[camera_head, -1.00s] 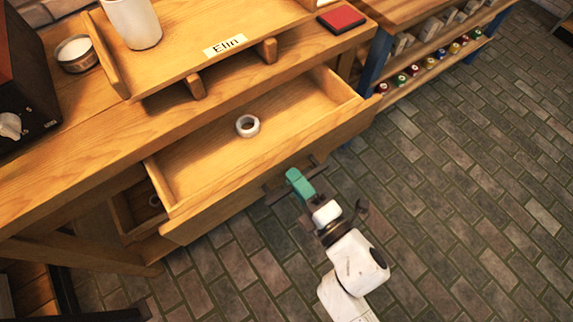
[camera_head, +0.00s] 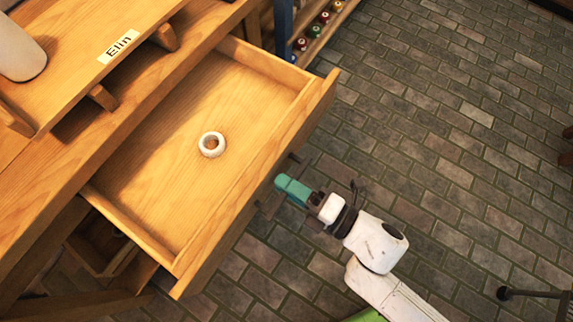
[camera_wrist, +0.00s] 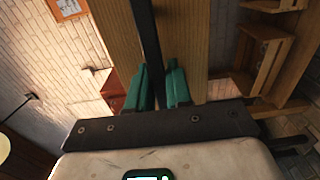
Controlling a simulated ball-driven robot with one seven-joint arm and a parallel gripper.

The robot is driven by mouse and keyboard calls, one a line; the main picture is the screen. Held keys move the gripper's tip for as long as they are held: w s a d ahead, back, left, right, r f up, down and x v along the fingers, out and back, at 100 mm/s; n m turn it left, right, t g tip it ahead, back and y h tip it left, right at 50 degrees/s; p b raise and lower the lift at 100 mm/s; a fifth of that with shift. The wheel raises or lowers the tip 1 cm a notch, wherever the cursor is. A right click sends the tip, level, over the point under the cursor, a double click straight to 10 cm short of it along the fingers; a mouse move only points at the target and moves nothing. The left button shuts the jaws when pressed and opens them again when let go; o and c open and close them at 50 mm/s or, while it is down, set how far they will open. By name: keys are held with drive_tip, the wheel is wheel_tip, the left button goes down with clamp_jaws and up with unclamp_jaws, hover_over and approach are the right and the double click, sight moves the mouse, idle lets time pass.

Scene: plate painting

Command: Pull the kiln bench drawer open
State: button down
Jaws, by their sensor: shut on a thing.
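The kiln bench drawer (camera_head: 150,165) stands pulled well out of the wooden bench in the head view. A white ring-shaped thing (camera_head: 212,144) lies on its floor. My gripper (camera_head: 284,187), with teal fingers, is at the outer side of the drawer front (camera_head: 262,178), where the dark handle (camera_head: 268,206) is partly hidden. In the wrist view the teal fingers (camera_wrist: 159,88) are shut around the dark handle bar (camera_wrist: 148,45), with the wooden drawer front (camera_wrist: 184,40) behind it.
A lower compartment (camera_head: 100,240) shows under the drawer. A shelf with coloured jars (camera_head: 318,28) stands beyond.

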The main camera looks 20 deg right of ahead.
drive_tip(key=c, duration=1.1)
unclamp_jaws()
drive_tip(key=v, duration=1)
drive_tip(key=shift+s+d+b, duration=0.25)
drive_tip(key=shift+s+b, duration=0.05)
drive_tip(key=shift+b, duration=0.05)
